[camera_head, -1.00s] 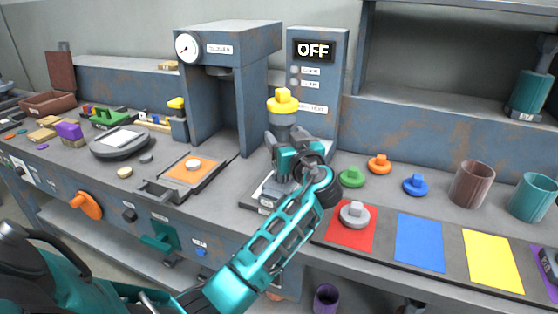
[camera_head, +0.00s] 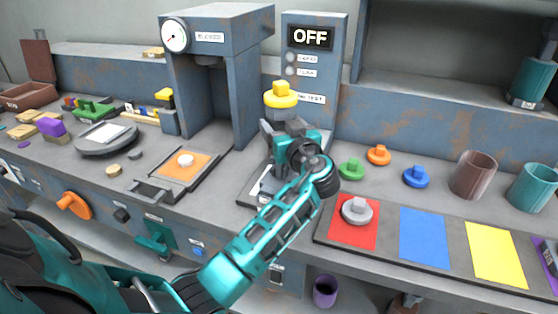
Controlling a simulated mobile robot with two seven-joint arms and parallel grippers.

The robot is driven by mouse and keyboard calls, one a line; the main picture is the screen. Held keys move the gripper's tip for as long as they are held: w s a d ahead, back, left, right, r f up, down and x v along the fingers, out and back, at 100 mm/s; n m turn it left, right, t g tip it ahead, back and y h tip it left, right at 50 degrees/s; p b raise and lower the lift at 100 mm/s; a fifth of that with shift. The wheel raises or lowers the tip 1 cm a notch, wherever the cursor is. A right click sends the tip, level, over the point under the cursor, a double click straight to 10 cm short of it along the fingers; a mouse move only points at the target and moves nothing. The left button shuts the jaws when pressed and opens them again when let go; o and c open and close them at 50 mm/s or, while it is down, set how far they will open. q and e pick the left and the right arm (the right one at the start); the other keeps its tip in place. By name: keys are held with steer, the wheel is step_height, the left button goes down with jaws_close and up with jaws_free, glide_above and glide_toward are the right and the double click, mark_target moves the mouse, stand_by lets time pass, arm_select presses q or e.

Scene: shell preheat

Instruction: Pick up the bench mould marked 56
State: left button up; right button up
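My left gripper (camera_head: 285,138) is at the centre, in front of the OFF panel, at a grey cylinder topped by a yellow knobbed cap (camera_head: 281,95). The cap shows above the gripper. My own wrist hides the fingertips and most of the cylinder, so I cannot tell whether the fingers grip it. A dark base plate (camera_head: 252,190) lies below the gripper. I cannot read the number 56 on anything, so I cannot tell which thing is the mould so marked. My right gripper is not in view.
The control panel (camera_head: 312,75) reads OFF. A press (camera_head: 222,45) with a dial stands to its left, an orange plate (camera_head: 184,168) in front. On the right are green (camera_head: 350,169), orange (camera_head: 379,155) and blue (camera_head: 416,177) knobbed pieces, cups and a coloured mat (camera_head: 423,240).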

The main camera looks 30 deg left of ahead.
arm_select(q)
steer(key=c, duration=1.2)
jaws_close()
